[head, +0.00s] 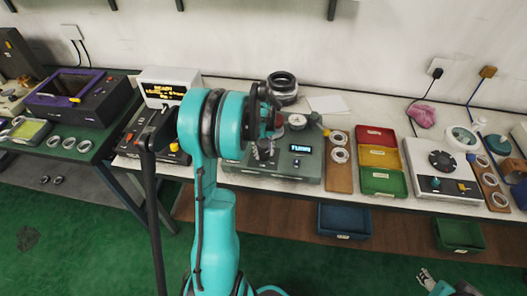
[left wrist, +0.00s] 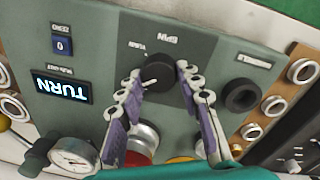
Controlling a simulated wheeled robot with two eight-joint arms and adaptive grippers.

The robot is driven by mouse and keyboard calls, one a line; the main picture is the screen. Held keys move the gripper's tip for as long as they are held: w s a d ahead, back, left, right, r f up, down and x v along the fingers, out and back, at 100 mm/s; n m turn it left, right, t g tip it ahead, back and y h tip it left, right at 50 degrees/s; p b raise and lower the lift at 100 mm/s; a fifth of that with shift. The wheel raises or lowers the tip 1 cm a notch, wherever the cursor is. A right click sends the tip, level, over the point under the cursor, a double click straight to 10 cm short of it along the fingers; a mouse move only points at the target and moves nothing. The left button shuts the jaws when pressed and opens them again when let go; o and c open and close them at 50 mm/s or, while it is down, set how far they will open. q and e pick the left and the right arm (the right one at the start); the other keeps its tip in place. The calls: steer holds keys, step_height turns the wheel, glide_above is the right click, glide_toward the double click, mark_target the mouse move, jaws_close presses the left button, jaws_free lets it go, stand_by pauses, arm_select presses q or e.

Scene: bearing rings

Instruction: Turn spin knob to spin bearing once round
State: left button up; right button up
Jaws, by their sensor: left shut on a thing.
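The grey-green test station (head: 250,180) stands on the bench with its display (head: 301,149) lit with "TURN". In the left wrist view the panel (left wrist: 100,30) appears upside down.
A second black knob (left wrist: 241,95), a gauge (left wrist: 74,157) and a red button (left wrist: 138,158) lie close by on the panel. A wooden board with rings (head: 339,165) and red, yellow and green bins (head: 381,190) stand to the right. A dark ring stack (head: 282,88) stands behind.

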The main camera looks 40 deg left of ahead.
mark_target(264, 151)
arm_select(q)
steer(key=m, duration=0.7)
steer(key=shift+w, duration=0.1)
steer(key=m, duration=0.6)
steer(key=shift+d+m+g, duration=0.15)
steer(key=shift+m+g, duration=0.15)
steer(key=shift+g, duration=0.1)
steer(key=o, duration=1.2)
steer(key=shift+c, duration=0.2)
step_height(264, 151, up, 12)
steer(key=shift+a, duration=0.3)
